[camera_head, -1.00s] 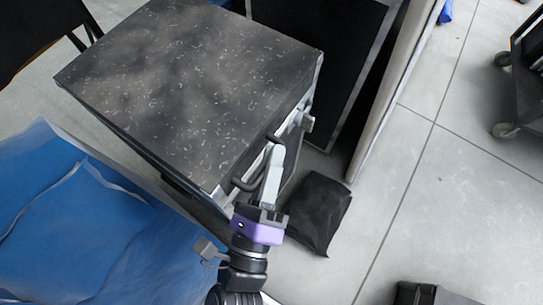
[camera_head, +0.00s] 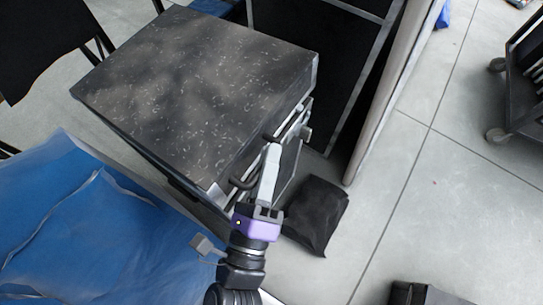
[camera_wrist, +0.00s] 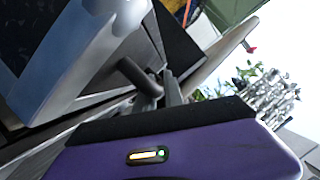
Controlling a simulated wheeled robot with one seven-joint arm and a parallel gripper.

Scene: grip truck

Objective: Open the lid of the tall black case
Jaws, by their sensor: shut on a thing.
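The tall black case (camera_head: 200,80) stands left of centre in the head view, its speckled dark lid on top. A dark bar handle (camera_head: 243,183) is at its front right edge. My gripper (camera_head: 269,150) reaches up from below to this edge and is shut on the handle; its pale fingers hide part of it. The wrist view shows the dark handle (camera_wrist: 138,76) close in front of my purple gripper body. I cannot tell whether the lid has a gap under it.
A blue sheet (camera_head: 75,230) lies at the left, close to the case. A black bag (camera_head: 317,215) lies on the floor just right of my gripper. A dark panel with a pale edge (camera_head: 385,100) stands behind. A wheeled cart (camera_head: 525,95) is far right. The floor between is clear.

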